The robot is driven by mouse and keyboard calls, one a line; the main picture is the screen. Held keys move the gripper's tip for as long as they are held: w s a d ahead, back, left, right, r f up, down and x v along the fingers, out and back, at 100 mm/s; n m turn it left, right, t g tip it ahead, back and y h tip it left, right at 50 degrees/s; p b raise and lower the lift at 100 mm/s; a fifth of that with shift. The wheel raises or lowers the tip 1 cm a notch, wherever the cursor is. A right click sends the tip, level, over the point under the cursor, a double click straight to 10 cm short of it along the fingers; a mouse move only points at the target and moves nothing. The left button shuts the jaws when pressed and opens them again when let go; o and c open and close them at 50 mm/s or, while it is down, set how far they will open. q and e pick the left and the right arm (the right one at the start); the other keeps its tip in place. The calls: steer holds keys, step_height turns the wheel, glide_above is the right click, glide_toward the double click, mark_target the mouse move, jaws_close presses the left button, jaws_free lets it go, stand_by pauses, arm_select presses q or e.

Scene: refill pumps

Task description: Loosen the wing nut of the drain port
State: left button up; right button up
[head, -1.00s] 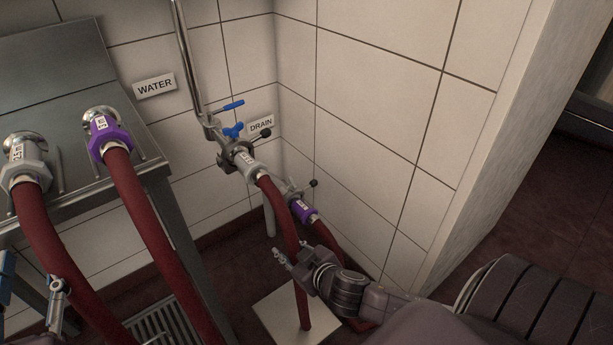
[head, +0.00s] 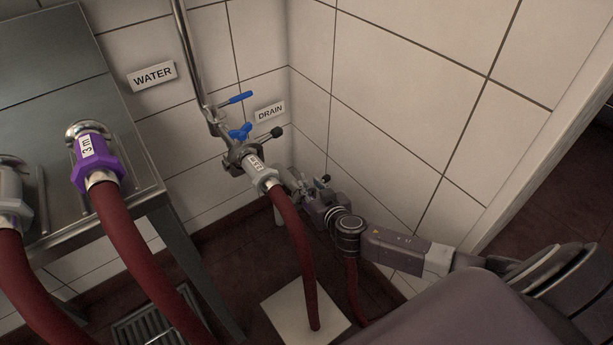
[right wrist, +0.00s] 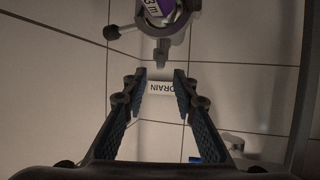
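The lower port, beside the DRAIN sign (head: 270,111), is mostly hidden behind my right gripper in the head view. In the right wrist view its clamp ring holds a purple coupling marked 3 m (right wrist: 157,8), with a grey wing-nut-like piece (right wrist: 161,54) below the ring and a black-knobbed lever (right wrist: 113,32) at left. My right gripper (right wrist: 160,80) is open and empty. The grey piece lies just beyond and above its fingertips, apart from them. In the head view the right gripper (head: 300,186) is at the lower port. My left gripper is not in view.
The upper port has a clamp with a grey coupling (head: 260,174), a blue lever (head: 236,98) and a blue winged handle (head: 240,131). Its red hose (head: 298,235) hangs in front of my right gripper. A steel table (head: 150,190) with two hose couplings stands left. Tiled walls close the corner.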

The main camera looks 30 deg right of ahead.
mark_target(305, 179)
steer(key=b+x, duration=0.1)
steer(key=x, duration=0.4)
steer(key=shift+w+f, duration=0.15)
steer(key=shift+w, duration=0.3)
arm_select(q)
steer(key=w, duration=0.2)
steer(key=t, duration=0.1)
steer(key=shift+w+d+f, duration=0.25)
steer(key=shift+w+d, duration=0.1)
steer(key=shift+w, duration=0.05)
arm_select(e)
jaws_close()
